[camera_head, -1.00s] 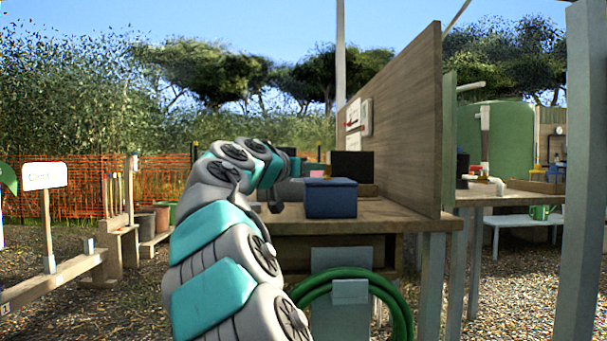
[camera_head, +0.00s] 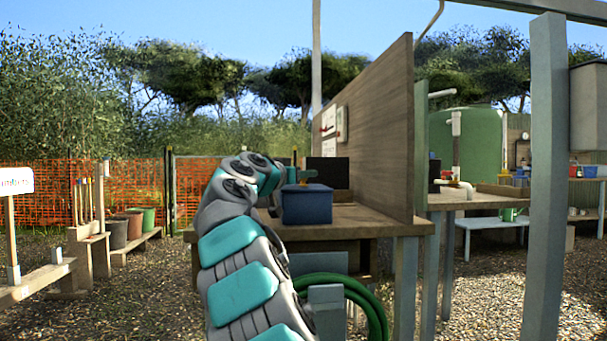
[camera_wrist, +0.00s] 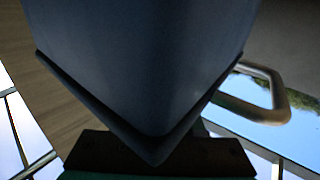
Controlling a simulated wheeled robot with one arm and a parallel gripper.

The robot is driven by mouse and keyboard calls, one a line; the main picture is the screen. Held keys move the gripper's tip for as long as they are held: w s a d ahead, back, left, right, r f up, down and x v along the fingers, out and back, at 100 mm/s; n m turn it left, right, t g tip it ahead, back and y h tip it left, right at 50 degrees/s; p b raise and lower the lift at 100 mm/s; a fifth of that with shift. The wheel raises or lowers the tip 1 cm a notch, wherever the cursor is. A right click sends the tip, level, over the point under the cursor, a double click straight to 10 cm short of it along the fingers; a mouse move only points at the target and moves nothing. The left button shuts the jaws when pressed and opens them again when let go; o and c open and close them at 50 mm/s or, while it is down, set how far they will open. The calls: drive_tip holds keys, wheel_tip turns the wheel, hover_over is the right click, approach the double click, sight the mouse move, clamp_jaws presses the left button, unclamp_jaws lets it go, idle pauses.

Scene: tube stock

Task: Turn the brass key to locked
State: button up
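I cannot make out the brass key in either current view. A blue box (camera_head: 308,208) with a projecting rim stands on the wooden bench (camera_head: 365,218). The end of my arm is at the box's far left, and a small teal part of my gripper (camera_head: 305,174) shows just above the box. In the wrist view a dark blue box-shaped body (camera_wrist: 150,60) fills the middle, very close. A dark block with a teal edge lies along the bottom of that view. My fingertips are hidden, so their opening cannot be told.
A tall wooden panel (camera_head: 372,130) closes the bench's right side. A dark upright panel (camera_head: 328,172) stands behind the box. A grey post (camera_head: 545,180) rises at right. A green hose (camera_head: 370,305) hangs below the bench. A brownish loop (camera_wrist: 280,95) shows at right in the wrist view.

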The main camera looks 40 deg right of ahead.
clamp_jaws()
idle(0.3)
idle(0.4)
